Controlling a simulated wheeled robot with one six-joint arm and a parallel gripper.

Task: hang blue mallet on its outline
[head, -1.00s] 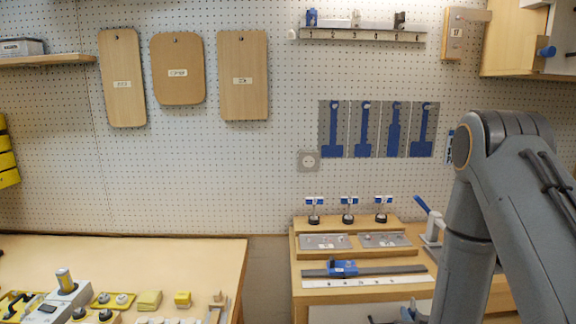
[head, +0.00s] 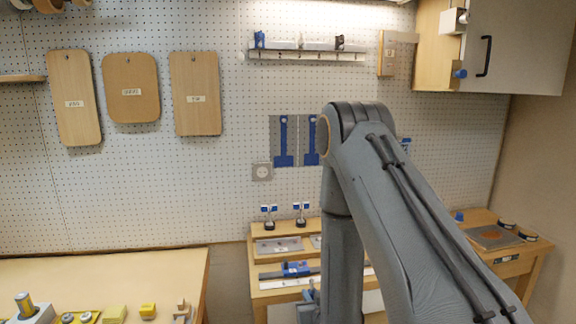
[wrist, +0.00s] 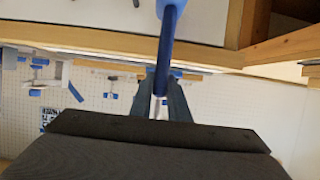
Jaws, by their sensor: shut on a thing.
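My gripper (wrist: 162,102) is shut on the blue mallet (wrist: 164,60), whose blue shaft stands between the two fingers in the wrist view. A lighter blue part of it shows at the top edge of that view, partly cut off. In the head view my arm's links show, but I cannot make out the gripper or the mallet clearly. Blue tool outlines on grey panels hang on the pegboard, a left one (head: 283,142) and one beside it (head: 311,142). My arm hides the panels farther right. I cannot tell which outline is the mallet's.
Below the outlines is a wooden bench with a stepped rack (head: 285,228) and a blue clamp-like tool (head: 297,269). A shelf rail (head: 305,55) is above. A cabinet (head: 510,50) is upper right. Cutting boards (head: 130,88) hang left, over a table (head: 110,275) with small parts.

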